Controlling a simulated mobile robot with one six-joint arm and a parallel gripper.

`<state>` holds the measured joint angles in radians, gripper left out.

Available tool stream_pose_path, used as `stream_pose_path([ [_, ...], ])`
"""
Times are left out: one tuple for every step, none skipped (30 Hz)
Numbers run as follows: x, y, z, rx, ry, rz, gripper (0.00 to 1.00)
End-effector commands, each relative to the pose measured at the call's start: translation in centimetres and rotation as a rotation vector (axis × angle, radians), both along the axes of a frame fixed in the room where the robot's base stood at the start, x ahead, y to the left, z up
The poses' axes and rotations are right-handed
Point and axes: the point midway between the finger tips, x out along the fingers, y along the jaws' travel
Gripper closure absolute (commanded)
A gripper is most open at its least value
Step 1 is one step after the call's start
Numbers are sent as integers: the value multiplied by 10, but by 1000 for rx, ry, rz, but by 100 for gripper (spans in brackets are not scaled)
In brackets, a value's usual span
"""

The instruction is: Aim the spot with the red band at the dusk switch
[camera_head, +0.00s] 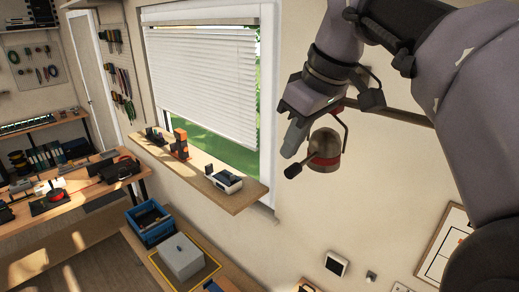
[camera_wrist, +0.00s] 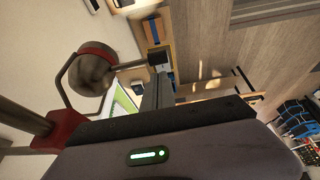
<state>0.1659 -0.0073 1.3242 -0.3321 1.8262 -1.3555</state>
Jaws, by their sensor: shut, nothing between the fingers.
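The spot with the red band (camera_head: 325,148) is a rounded metal lamp head in a curved bracket, with a rod handle ending in a black knob (camera_head: 293,170). In the wrist view the spot (camera_wrist: 90,75) is at the upper left, and its knob (camera_wrist: 158,57) is just beyond my fingers. My gripper (camera_head: 289,150) is shut and empty, close to the left of the spot and above the knob. It also shows in the wrist view (camera_wrist: 158,85). I cannot tell whether it touches the handle. I cannot surely tell which device is the dusk switch.
A white device with a dark top (camera_head: 226,181) and an orange-black device (camera_head: 180,145) stand on the windowsill (camera_head: 235,201). A small white wall unit (camera_head: 337,264) is lower right. A blue crate (camera_head: 150,224) and grey box (camera_head: 180,257) stand below the sill.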

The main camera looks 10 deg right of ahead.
Motion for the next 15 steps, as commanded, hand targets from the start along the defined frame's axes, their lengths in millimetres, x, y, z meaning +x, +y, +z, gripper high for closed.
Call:
stream_pose_path([
  [-2, -1, -5, 0, -1, 0, 100],
  [-3, -2, -7, -1, -1, 0, 100],
  [-3, -3, -9, -1, -1, 0, 100],
  [-4, -3, -10, -1, -1, 0, 100],
  [-4, -3, -11, -1, -1, 1, 100],
  [-4, -4, -11, -1, -1, 1, 100],
  [-4, -4, -11, -1, -1, 1, 100],
  [-4, -4, -11, -1, -1, 1, 100],
  [-4, -4, -11, -1, -1, 1, 100],
  [-4, -4, -11, -1, -1, 1, 100],
  [-4, -4, -11, -1, -1, 1, 100],
  [-4, -4, -11, -1, -1, 1, 100],
  [-4, -4, -11, -1, -1, 1, 100],
  [-4, -4, -11, -2, -1, 0, 100],
  [-4, -4, -13, -4, -3, 0, 100],
])
